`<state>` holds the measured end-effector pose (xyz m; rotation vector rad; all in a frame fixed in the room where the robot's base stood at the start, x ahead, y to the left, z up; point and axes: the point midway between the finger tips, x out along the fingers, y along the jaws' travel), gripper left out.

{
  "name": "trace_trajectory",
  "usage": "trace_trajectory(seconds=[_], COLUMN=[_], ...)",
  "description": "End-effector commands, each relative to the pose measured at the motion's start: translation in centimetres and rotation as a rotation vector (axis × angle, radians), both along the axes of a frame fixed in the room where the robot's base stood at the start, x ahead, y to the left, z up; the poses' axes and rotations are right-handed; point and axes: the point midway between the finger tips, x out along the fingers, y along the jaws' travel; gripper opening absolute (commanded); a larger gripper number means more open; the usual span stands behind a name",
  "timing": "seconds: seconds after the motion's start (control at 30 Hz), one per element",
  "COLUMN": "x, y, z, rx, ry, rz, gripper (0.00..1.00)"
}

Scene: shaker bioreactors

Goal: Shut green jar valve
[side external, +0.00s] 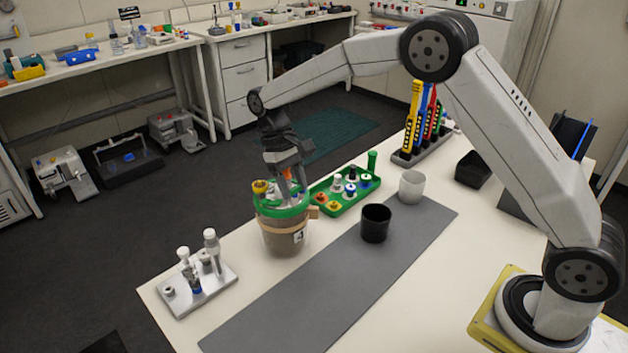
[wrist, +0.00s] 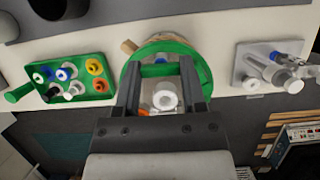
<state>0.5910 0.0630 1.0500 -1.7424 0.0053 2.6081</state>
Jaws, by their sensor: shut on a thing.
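The green-lidded jar (side external: 284,233) stands on the white table, with a tan band around its body. Its green lid also shows in the wrist view (wrist: 203,66). My gripper (side external: 291,188) points down over the lid. In the wrist view its two dark fingers (wrist: 164,88) reach over the lid, on either side of a white round part (wrist: 165,98). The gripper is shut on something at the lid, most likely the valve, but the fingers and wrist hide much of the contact. A yellow cap (side external: 260,187) sits at the lid's left side.
A green tray (side external: 345,203) with several caps lies right of the jar. A metal rack (side external: 192,294) with white-capped tubes stands left.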

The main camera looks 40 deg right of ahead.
Motion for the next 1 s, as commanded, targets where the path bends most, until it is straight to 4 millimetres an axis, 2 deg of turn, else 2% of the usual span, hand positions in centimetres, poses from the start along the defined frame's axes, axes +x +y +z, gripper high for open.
trace_trajectory(seconds=[0.1,0.13,0.2,0.23,0.67,1.0], x=[0.1,0.1,0.1,0.1,0.2,1.4], y=[0.0,0.0,0.0,0.0,0.0,0.0], z=[0.1,0.1,0.1,0.1,0.3,3.2], rx=[0.0,0.0,0.0,0.0,0.0,0.001], ry=[-0.003,-0.003,-0.003,-0.002,-0.001,-0.004], rz=[0.001,0.001,0.001,0.001,0.002,0.002], gripper=[0.0,0.58,0.81,0.88,0.88,0.88])
